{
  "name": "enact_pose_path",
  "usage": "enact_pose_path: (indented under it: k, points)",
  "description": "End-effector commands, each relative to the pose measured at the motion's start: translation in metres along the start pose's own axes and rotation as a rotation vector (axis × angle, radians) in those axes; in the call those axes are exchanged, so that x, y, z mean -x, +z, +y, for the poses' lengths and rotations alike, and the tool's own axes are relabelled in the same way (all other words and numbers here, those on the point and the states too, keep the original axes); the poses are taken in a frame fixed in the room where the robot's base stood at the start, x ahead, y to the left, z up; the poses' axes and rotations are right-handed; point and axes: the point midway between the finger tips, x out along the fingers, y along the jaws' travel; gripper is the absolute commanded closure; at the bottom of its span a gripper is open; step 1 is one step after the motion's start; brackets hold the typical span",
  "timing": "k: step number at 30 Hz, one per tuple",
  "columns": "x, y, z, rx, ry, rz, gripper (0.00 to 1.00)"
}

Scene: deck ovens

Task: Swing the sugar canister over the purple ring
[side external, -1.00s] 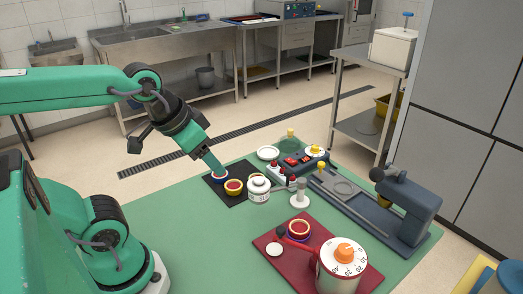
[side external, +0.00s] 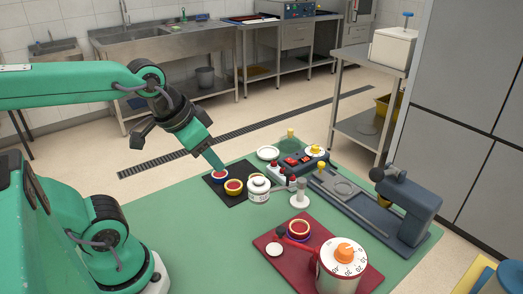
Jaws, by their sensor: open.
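The sugar canister seems to be the white lidded jar (side external: 259,188) with a small label, in the middle of the side view. It sits beside the black mat, and a thin arm appears to link it to a white post (side external: 298,194) at its right. A purple ring (side external: 289,239) shows partly around the base of a yellow-rimmed red cup (side external: 299,229) on the dark red board. My gripper (side external: 218,168) is open, pointing down just above a blue-and-white cup with red contents (side external: 219,176). It is left of the canister and apart from it; its fingers are too small to separate clearly.
A large white dial timer (side external: 341,265) with an orange knob stands on the red board (side external: 266,241). A dark blue machine (side external: 409,213) stands at right.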

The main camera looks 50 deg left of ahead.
Motion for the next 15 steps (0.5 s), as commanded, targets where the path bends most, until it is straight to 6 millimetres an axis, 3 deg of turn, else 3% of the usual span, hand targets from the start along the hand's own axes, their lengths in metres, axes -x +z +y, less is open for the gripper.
enact_pose_path:
  k: [15]
  points:
    - [-0.021,-0.071,-0.004,-0.338,0.032,-0.157,0.57]
